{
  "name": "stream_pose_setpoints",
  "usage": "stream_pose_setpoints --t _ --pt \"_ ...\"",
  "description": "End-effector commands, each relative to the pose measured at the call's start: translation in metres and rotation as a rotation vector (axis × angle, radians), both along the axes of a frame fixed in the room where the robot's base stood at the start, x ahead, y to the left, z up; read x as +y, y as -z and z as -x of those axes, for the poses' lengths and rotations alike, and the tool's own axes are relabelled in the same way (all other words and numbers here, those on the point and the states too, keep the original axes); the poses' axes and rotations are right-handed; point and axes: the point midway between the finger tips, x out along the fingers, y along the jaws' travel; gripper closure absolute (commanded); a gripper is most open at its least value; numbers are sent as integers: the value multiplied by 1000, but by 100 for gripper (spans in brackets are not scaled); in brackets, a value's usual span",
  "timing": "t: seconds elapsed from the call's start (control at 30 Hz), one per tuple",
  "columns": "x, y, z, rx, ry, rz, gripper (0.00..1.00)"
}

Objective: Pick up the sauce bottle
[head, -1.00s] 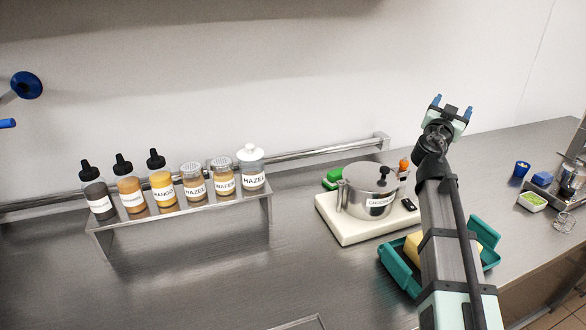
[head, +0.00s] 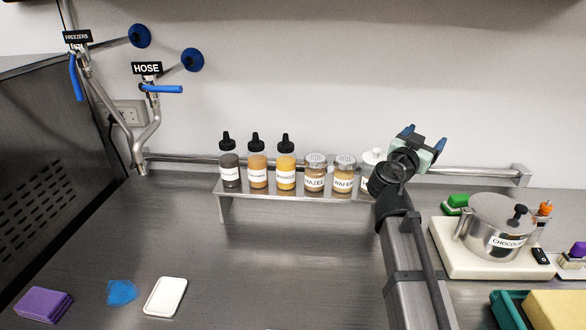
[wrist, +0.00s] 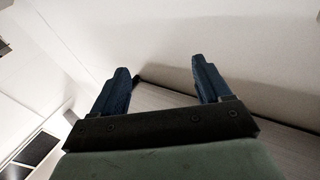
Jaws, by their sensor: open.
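Three squeeze bottles with black nozzle caps stand upright on a raised metal shelf (head: 300,193) against the wall: a dark one (head: 230,174), a caramel-coloured one (head: 257,174) and a yellow one (head: 286,179). Each has a white label; I cannot tell which one is the sauce bottle of the task. My gripper (head: 425,138) is open and empty, raised to the right of the bottles near the shelf's right end, apart from them. In the wrist view its two blue fingers (wrist: 160,68) are spread with nothing between them, and no bottle shows.
Jars labelled hazel (head: 315,172) and wafer (head: 345,174) and a white-lidded jar (head: 373,166), partly hidden by my arm, share the shelf. A steel pot (head: 495,228) sits on a white base at right. A purple sponge (head: 43,303), blue cloth (head: 122,292) and white tray (head: 166,297) lie front left.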

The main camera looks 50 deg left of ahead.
Motion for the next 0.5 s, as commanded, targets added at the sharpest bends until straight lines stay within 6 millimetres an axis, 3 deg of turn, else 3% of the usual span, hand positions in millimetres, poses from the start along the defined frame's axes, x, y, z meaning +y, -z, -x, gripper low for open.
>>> stream_pose_setpoints --t 0.03,0.2,0.5 --pt "18 3 18 6 -21 6 23" --pt "68 12 72 23 -81 27 23" --pt "141 28 177 52 -183 71 23"
